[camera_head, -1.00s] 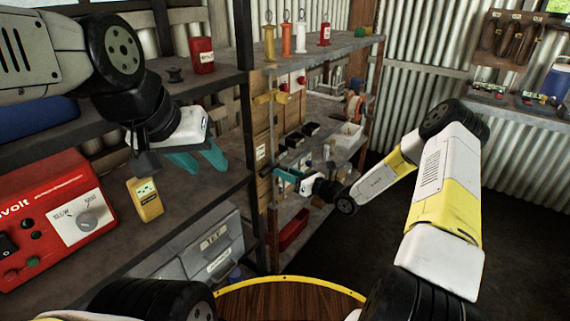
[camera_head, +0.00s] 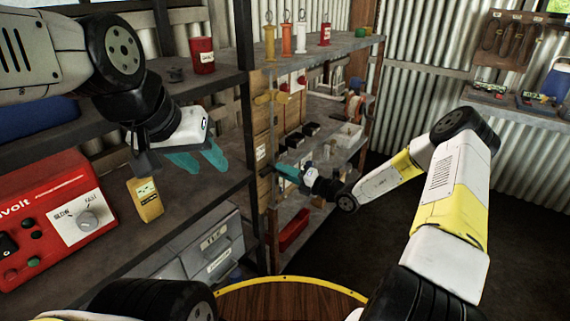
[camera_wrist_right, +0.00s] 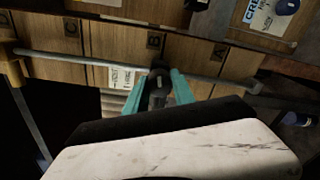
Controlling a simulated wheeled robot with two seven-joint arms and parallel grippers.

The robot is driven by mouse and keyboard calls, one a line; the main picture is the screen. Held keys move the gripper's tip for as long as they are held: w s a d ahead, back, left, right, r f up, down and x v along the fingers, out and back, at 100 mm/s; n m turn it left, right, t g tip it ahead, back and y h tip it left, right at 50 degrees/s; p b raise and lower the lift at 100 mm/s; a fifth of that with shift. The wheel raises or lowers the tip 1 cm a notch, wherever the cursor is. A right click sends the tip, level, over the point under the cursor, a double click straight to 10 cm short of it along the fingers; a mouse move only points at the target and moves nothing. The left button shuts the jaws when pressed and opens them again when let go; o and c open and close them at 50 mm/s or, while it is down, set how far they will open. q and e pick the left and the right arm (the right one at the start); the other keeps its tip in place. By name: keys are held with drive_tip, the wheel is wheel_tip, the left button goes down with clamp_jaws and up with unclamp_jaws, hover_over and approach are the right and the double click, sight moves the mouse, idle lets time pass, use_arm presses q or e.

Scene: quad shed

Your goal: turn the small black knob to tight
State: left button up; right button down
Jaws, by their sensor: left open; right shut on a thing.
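In the right wrist view the small black knob (camera_wrist_right: 158,92) sits between the two teal fingers of my right gripper (camera_wrist_right: 159,80), in front of a grey horizontal bar. The fingers are shut on it and cover its sides. Its marking and how tight it is cannot be read. In the head view my right gripper (camera_head: 285,172) reaches left to the wooden board at the shelf post, and the knob is hidden there. My left gripper (camera_head: 196,160) is open and empty above the left shelf, behind a yellow meter.
Wooden fronts (camera_wrist_right: 110,45) lettered A, B and C lie behind the bar. A red welder (camera_head: 55,220) and the yellow meter (camera_head: 145,198) stand on the left shelf. A round wooden top (camera_head: 290,303) is in front. The floor at right is clear.

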drive_tip(key=shift+m, duration=1.3)
drive_tip(key=shift+d, duration=0.1)
drive_tip(key=c, duration=1.1)
unclamp_jaws()
drive_tip(key=shift+o, duration=0.2)
drive_tip(key=v, duration=0.7)
drive_tip(key=shift+s+d, duration=0.25)
drive_tip(key=shift+d, duration=0.1)
